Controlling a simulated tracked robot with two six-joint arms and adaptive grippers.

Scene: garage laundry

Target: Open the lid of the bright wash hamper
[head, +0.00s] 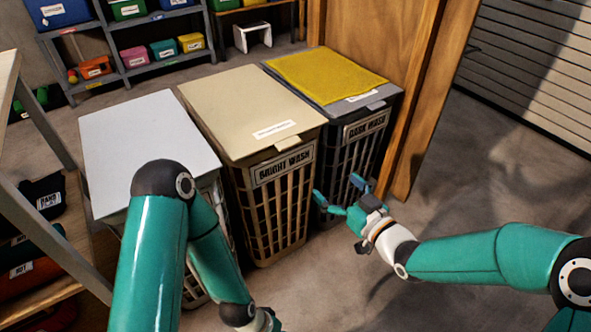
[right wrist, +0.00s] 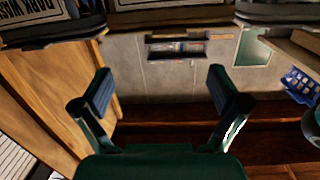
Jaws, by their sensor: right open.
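The bright wash hamper (head: 272,205) is a tan slatted bin with a "BRIGHT WASH" plate, standing between two other hampers. Its beige lid (head: 240,105) lies flat and closed, with a white label and a small front tab (head: 288,143). My right gripper (head: 338,195) is open and empty, in front of the dark wash hamper, to the right of and lower than the tab. In the right wrist view its two fingers (right wrist: 160,82) are spread with nothing between them. My left arm reaches across the pale hamper; its gripper is cut off at the bottom edge.
The dark wash hamper (head: 345,150) has a yellow-topped lid (head: 325,75). A hamper with a pale grey lid (head: 140,140) stands at left, partly hidden by my left arm. A wooden post (head: 412,100) stands at right. Open floor (head: 480,190) lies right of it. Shelves stand behind.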

